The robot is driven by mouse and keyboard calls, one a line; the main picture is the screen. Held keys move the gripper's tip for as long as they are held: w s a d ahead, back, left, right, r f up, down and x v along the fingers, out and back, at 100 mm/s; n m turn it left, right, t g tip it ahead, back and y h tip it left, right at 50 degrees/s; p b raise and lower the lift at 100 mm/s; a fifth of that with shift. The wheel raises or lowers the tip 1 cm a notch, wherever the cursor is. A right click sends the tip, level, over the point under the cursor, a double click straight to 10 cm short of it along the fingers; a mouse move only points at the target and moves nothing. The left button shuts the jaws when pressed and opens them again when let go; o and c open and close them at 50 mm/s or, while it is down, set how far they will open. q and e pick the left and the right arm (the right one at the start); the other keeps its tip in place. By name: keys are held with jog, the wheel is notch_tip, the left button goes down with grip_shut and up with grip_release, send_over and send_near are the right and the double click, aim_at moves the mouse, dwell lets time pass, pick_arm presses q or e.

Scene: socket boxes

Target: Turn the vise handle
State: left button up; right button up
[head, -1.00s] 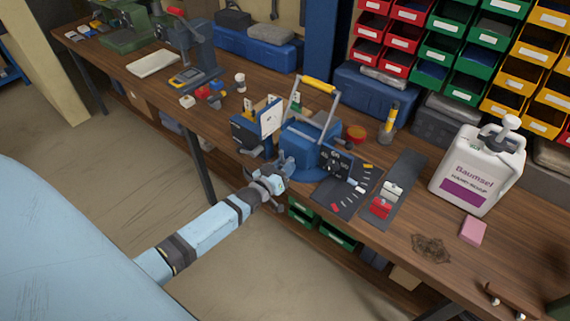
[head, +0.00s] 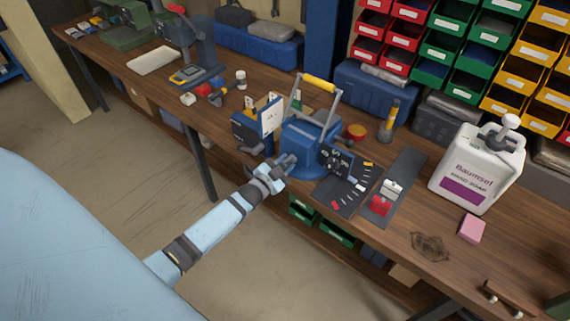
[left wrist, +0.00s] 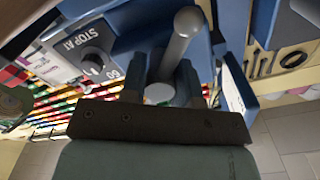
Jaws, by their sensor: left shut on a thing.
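The blue vise (head: 297,137) stands at the front edge of the wooden bench, in the middle of the head view. My left gripper (head: 285,163) is at its front, low side. In the left wrist view a grey rod with a rounded end, the vise handle (left wrist: 181,38), stands between the two fingers of my left gripper (left wrist: 162,78). The gripper is shut on the handle; the exact contact is partly hidden. A dark panel with a dial (head: 335,160) is right beside the gripper; its words "STOP AT" show in the left wrist view. My right gripper is not in view.
A dark tool mat (head: 347,188) with small parts lies right of the vise. A blue box with a white card (head: 270,116) stands to its left. A white soap canister (head: 470,180) and a pink block (head: 472,229) are farther right. Open floor lies in front of the bench.

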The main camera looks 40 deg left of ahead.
pick_arm(q)
jog(key=shift+s+f+m, duration=0.1)
jog(key=shift+f+m, duration=0.1)
jog(key=shift+m, duration=1)
jog(key=shift+m, duration=0.4)
jog(key=shift+d, duration=0.1)
dwell(0.4)
jog(key=o, duration=0.9)
jog(key=shift+r, duration=0.2)
